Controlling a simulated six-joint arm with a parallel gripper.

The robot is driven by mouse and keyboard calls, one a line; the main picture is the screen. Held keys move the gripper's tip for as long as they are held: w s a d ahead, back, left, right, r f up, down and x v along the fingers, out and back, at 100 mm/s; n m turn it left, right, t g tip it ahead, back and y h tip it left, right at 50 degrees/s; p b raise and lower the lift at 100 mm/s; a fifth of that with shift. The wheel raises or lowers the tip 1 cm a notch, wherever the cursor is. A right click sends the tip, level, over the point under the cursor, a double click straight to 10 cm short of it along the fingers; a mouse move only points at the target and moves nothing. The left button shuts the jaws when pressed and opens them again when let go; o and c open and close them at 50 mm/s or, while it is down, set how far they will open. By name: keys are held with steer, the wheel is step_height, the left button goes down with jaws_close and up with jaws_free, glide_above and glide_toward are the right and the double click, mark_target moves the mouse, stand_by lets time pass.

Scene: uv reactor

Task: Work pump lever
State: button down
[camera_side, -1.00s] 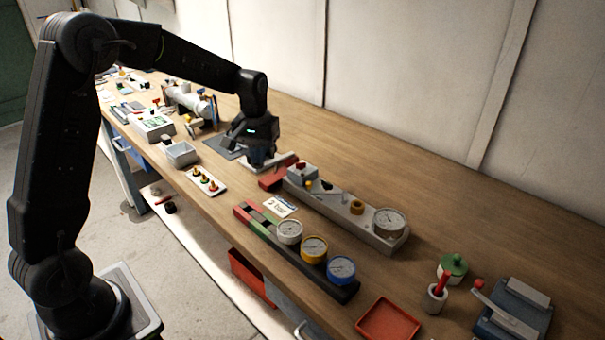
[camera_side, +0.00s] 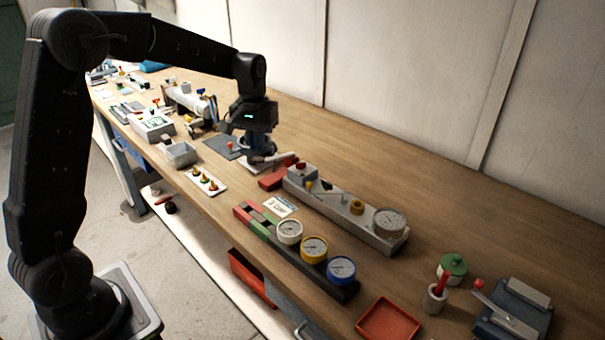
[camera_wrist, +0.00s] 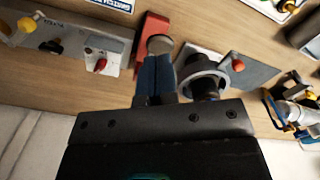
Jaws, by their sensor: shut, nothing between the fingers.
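My gripper (camera_side: 260,157) is shut and empty, low over the bench beside a red block (camera_side: 272,180). In the wrist view the gripper's blue fingers (camera_wrist: 156,72) lie together. Their tips are close to a grey round piece (camera_wrist: 160,45) on the red block (camera_wrist: 151,28); I cannot tell whether they touch. A grey ring-shaped part (camera_wrist: 203,77) with a dark cylinder stands just right of the fingers. I cannot tell for sure which part is the pump lever; my gripper hides part of this area.
A grey gauge panel (camera_side: 345,222) lies right of the red block. A gauge row (camera_side: 330,275) is nearer the front edge. A dark grey plate (camera_side: 222,147) with a red-topped knob (camera_side: 230,146) lies to the left. The bench behind the panel is clear.

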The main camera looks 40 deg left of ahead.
mark_target(259, 158)
steer(key=shift+f, duration=0.1)
stand_by(2.8)
stand_by(0.7)
steer(key=shift+f, duration=2.7)
steer(key=shift+r, duration=2.8)
steer(key=shift+f, duration=0.2)
